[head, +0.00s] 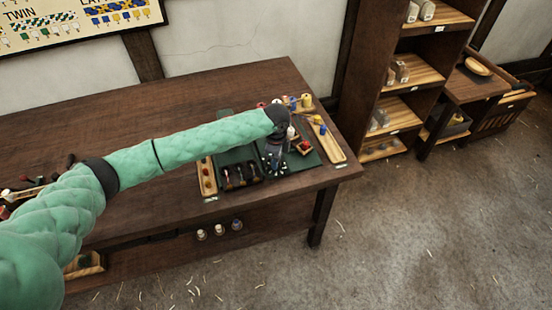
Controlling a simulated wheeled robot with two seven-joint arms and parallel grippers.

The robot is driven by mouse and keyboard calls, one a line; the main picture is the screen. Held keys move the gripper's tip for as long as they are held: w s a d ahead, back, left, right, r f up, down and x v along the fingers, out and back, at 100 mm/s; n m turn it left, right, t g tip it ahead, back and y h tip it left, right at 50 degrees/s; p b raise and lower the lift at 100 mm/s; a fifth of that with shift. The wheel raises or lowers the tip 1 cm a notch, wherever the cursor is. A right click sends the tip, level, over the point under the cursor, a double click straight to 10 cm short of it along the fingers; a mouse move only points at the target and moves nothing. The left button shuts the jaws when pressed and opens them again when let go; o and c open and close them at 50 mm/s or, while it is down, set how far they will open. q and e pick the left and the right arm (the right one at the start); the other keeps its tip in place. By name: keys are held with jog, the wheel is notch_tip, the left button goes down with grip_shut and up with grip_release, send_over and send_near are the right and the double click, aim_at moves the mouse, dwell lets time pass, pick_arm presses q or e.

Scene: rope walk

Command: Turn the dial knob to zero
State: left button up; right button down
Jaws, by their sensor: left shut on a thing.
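My left arm reaches in from the left across the workbench. Its gripper (275,160) points down at the middle of a dark green panel (235,156) near the bench's right end. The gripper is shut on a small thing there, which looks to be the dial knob. The fingers and wrist hide most of the knob, so I cannot read where it points. Small pale marks (277,173) show just in front of the fingers. My right gripper is not in view.
A row of dark blocks with small levers (240,175) sits left of the gripper. A red piece (304,147) sits to its right. Wooden strips (207,178) flank the panel. The workbench (180,98) is mostly bare.

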pick_arm(q)
jog(key=m, duration=0.3)
jog(key=shift+w+r+m, duration=0.1)
jog(key=shift+m, duration=0.3)
jog(key=shift+m+b, duration=0.3)
jog(key=shift+m, duration=2.5)
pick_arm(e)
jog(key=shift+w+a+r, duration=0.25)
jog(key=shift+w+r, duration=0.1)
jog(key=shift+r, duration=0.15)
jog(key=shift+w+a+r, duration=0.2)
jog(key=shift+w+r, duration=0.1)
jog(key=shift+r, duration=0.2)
